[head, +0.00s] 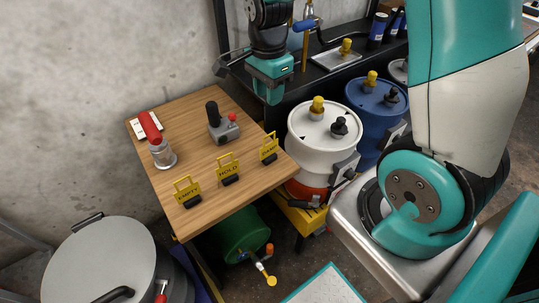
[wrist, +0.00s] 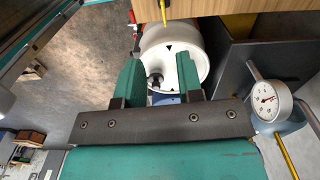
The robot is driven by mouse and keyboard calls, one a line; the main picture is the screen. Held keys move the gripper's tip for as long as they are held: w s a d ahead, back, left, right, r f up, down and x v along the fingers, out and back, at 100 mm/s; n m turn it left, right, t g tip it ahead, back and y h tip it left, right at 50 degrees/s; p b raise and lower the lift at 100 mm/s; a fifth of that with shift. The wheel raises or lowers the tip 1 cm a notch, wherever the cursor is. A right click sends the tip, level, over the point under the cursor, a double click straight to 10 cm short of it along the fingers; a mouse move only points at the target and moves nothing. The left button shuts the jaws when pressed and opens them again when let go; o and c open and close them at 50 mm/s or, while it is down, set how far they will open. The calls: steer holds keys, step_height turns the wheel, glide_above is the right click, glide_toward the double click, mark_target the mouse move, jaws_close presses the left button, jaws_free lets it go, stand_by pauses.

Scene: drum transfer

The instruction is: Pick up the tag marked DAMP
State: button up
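The tag marked DAMP (head: 268,149) is yellow with a black base. It stands upright near the right corner of the wooden table. Two similar tags, HOLD (head: 229,169) and EMPTY (head: 187,191), stand to its left along the same edge. My gripper (head: 269,92) is above and behind the DAMP tag in the head view, apart from it. In the wrist view my gripper (wrist: 159,75) is open, with nothing between its teal fingers. A thin yellow piece (wrist: 163,12) shows at the top there; I cannot tell which tag it belongs to.
A white drum (head: 322,145) and a blue drum (head: 377,112) stand right of the wooden table (head: 190,140). A grey joystick box (head: 222,126) and a red-handled jar (head: 161,152) are on the table. A dial gauge (wrist: 266,99) shows at right in the wrist view.

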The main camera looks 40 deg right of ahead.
glide_above(269, 148)
step_height(269, 148, down, 11)
steer(key=shift+w+d+f, duration=0.1)
steer(key=shift+d+f, duration=0.05)
steer(key=shift+f, duration=2.65)
jaws_close()
